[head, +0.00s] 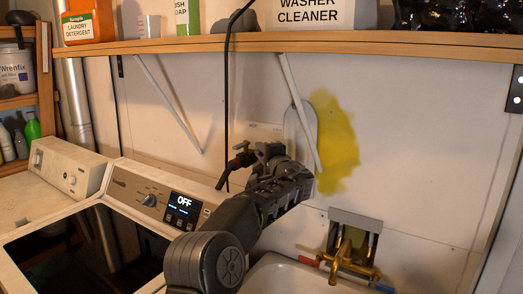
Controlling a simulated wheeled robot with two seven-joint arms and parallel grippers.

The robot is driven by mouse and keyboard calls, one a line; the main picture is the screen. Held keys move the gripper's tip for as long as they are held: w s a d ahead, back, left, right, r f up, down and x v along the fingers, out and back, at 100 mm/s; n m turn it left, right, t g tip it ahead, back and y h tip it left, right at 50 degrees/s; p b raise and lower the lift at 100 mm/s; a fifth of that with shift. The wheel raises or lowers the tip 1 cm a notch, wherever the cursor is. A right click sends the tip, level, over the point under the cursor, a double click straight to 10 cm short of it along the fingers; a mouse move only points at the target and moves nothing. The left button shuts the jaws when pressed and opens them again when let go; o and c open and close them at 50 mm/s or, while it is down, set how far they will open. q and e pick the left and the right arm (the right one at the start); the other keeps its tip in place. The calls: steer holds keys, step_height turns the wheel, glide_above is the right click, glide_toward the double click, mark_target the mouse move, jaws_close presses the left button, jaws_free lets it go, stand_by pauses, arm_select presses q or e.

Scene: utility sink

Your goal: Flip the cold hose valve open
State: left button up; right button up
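A dark hose valve fitting (241,160) with a little red on it sits in front of the back wall, above the right end of the washer's panel. A black hose (227,100) runs up and down at its left side. My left gripper (270,153) reaches up from the bottom of the head view to just right of this fitting. Its fingers overlap the valve area, so I cannot tell whether they touch a handle or how far apart they are. The gripper's body hides part of the wall box (264,130) behind it. My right gripper is not in view.
A washing machine (98,187) with an "OFF" display stands at the left. A sink (290,279) with a brass faucet (352,260) is at the lower right. A wooden shelf (390,41) with bottles and a metal brace (299,110) is above. A yellow patch (336,140) marks the wall.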

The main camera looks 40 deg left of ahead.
arm_select(q)
steer(key=shift+c, duration=0.6)
jaws_close()
